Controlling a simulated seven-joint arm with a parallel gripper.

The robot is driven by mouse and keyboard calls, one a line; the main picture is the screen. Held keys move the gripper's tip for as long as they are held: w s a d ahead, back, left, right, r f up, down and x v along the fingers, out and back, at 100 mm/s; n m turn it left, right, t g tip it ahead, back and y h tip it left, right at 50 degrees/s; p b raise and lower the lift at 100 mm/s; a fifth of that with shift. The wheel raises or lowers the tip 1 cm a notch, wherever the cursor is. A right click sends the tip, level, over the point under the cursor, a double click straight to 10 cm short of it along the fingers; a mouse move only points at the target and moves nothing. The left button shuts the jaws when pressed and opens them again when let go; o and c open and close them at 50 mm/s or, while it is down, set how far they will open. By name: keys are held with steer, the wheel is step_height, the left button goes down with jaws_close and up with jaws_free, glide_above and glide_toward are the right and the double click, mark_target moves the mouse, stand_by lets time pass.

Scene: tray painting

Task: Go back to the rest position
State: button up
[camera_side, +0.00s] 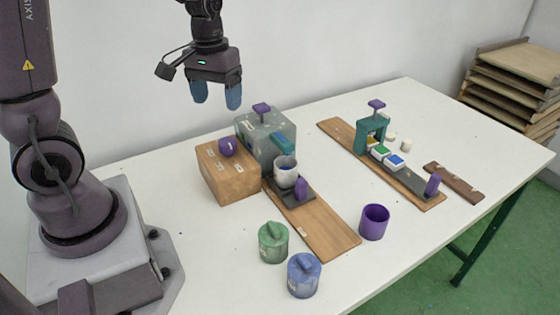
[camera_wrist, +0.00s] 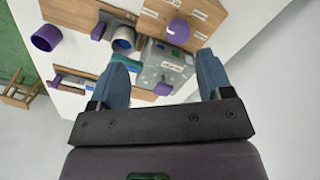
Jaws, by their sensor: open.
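My gripper (camera_side: 216,97) hangs high above the back of the white table (camera_side: 200,268), near the wall. Its two blue fingers are apart with nothing between them. In the wrist view my gripper (camera_wrist: 166,80) is also open and empty, with the table's items below. No object touches the fingers in the side view.
Below stand a wooden box (camera_side: 229,181), a grey machine (camera_side: 253,150) with purple knob and a grey-white cup (camera_side: 286,170). Green (camera_side: 273,246) and blue (camera_side: 304,278) lidded jars and a purple cup (camera_side: 374,222) stand in front. A teal arch (camera_side: 371,134) stands further right.

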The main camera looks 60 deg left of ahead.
steer(key=s+d+r+m+t, duration=0.5)
steer(key=s+d+r, duration=0.3)
steer(key=d+r, duration=0.2)
steer(key=shift+s+d+r+m, duration=0.2)
steer(key=shift+d+r+m, duration=0.2)
steer(key=shift+d+m, duration=0.65)
